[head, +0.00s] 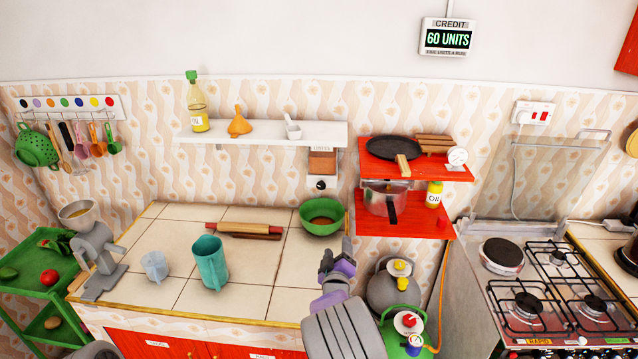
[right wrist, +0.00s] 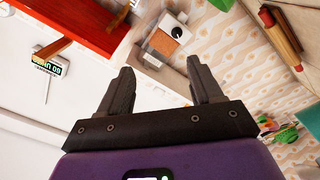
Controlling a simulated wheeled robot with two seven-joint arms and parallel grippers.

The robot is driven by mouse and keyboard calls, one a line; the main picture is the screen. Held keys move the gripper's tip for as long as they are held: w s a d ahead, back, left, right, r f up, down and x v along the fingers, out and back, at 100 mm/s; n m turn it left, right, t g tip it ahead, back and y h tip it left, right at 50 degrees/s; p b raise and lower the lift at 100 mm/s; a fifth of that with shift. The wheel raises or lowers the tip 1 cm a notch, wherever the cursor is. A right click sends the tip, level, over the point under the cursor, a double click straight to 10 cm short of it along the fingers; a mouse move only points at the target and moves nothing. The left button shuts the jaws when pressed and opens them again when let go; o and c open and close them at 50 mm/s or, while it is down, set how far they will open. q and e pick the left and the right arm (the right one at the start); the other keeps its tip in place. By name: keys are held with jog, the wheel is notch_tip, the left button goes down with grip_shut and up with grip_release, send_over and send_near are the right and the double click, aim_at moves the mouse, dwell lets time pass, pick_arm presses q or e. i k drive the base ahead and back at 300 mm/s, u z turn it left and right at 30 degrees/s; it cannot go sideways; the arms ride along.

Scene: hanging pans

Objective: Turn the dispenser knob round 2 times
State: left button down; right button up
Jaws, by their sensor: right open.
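The dispenser (head: 322,163) is a small box with a brown front, mounted on the tiled wall under the right end of the white shelf. Its round black knob (head: 321,185) sits on the white lower part. A green bowl (head: 322,217) stands on the counter below it. In the right wrist view, the dispenser (right wrist: 165,42) and knob (right wrist: 179,32) appear tilted, beyond the fingertips. My right gripper (head: 341,257) is below and right of the knob, near the bowl, apart from it. In the wrist view its fingers (right wrist: 160,68) are open with nothing between them. My left gripper is out of view.
A rolling pin (head: 244,231) lies left of the bowl.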

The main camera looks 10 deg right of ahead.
aim_at(321, 185)
jog(key=i, duration=0.85)
